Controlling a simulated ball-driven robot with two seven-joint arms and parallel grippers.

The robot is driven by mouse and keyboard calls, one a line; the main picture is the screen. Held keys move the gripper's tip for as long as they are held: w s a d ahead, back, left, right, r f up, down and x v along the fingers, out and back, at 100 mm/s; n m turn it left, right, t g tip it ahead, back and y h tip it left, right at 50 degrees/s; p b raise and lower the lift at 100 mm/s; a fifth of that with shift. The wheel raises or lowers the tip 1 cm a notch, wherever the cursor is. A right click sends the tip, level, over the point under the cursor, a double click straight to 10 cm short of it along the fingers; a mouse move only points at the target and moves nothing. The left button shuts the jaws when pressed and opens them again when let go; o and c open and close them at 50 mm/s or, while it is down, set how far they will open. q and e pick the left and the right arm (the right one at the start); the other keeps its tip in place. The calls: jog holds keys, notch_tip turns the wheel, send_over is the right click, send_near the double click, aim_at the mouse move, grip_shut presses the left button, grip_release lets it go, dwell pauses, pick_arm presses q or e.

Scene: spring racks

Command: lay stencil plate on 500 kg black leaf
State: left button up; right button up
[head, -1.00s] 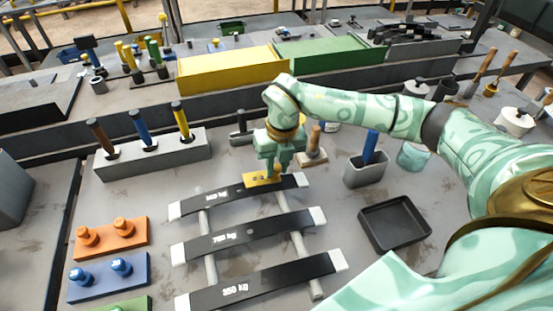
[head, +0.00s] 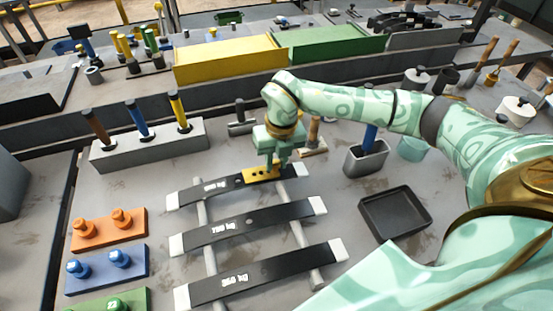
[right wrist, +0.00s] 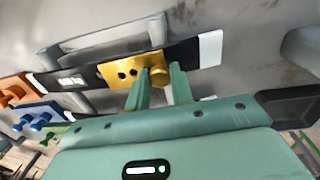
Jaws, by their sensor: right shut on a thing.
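The yellow stencil plate (head: 257,175), with dark holes and a knob, is over the right half of the rearmost black leaf (head: 195,195). It looks flat along the leaf; I cannot tell whether it touches fully. My right gripper (head: 274,164) is shut on the plate's knob, with a finger on each side of it in the right wrist view (right wrist: 159,78). The leaf's white label, blurred but seeming to read 500 kg, shows uncovered left of the plate. Two more black leaves lie in front, the middle one (head: 265,221) and the front one (head: 285,268). My left gripper is out of view.
The leaves rest across two grey rails (head: 211,255). Orange (head: 90,238) and blue (head: 95,277) blocks with knobs lie at left. A grey holder (head: 170,148) with coloured handles stands behind. An empty black tray (head: 395,213) lies at right, near a grey bin (head: 366,160).

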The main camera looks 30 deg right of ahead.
jog(key=shift+f, duration=0.25)
jog(key=o, duration=1.4)
jog(key=shift+r, duration=0.1)
notch_tip(320, 180, up, 7)
jog(key=p, duration=0.6)
jog(key=shift+s, duration=0.1)
